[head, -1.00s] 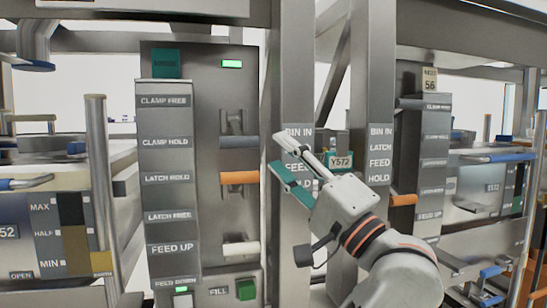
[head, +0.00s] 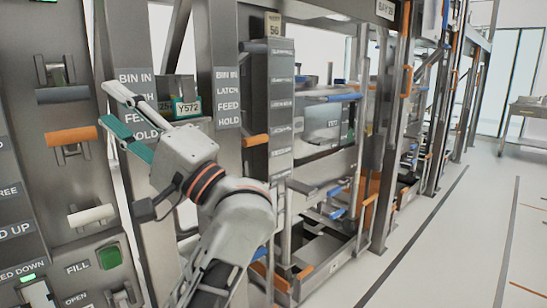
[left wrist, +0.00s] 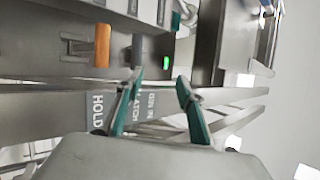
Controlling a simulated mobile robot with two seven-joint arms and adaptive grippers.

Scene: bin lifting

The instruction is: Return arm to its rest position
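My left gripper (head: 104,103) is in front of the grey post with the "BIN IN, LATCH, FEED, HOLD" label (head: 137,78). Its two fingers, with teal pads, are spread apart with nothing between them. The left wrist view also shows the left gripper (left wrist: 159,80) open, with the lettered post lying sideways behind its fingers. The left arm (head: 235,215) comes up from the bottom of the head view, bent toward the posts. My right gripper is not in view.
A control panel with an orange handle (head: 71,136), a white handle (head: 91,215) and a green button (head: 110,257) stands close at left. A teal tag "Y572" (head: 187,109) is behind the gripper. Racks recede to the right beside clear floor (head: 455,235).

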